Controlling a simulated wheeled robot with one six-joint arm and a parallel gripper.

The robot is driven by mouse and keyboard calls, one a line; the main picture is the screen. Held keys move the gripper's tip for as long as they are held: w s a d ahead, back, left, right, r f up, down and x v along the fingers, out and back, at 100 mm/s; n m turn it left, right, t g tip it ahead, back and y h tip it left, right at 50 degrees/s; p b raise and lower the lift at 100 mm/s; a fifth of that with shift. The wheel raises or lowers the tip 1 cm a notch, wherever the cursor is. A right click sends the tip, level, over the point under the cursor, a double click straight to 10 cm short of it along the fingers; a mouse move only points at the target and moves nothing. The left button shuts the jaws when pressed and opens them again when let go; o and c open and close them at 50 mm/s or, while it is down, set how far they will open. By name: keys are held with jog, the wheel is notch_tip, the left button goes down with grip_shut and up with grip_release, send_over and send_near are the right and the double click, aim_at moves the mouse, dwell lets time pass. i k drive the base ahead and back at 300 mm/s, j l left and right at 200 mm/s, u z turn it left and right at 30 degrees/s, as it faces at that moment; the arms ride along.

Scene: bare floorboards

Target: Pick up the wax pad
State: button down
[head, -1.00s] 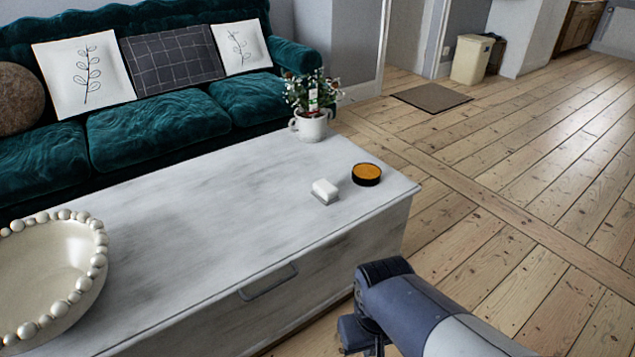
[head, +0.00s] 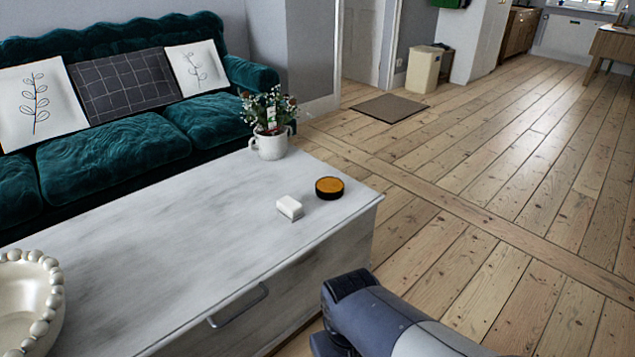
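A round, dark-rimmed tin with an orange top (head: 329,187), which looks like the wax pad, lies flat near the right end of the pale wooden chest table (head: 170,240). A small white block (head: 290,207) lies just left of it and nearer to me; the two are apart. Part of my arm shows at the bottom of the head view, in front of the table's right end. My gripper's fingers do not show, so nothing can be seen in them.
A potted plant in a white mug (head: 270,140) stands at the table's back right corner. A beaded cream bowl (head: 28,300) sits at the left. A green sofa (head: 115,160) is behind the table. Open floorboards (head: 500,240) lie to the right.

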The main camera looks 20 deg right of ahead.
aim_at(288, 208)
jog(key=i+l, duration=0.25)
jog(key=i, duration=0.2)
jog(key=i+l+u, duration=0.15)
jog(key=i+l, duration=0.15)
jog(key=i, duration=0.15)
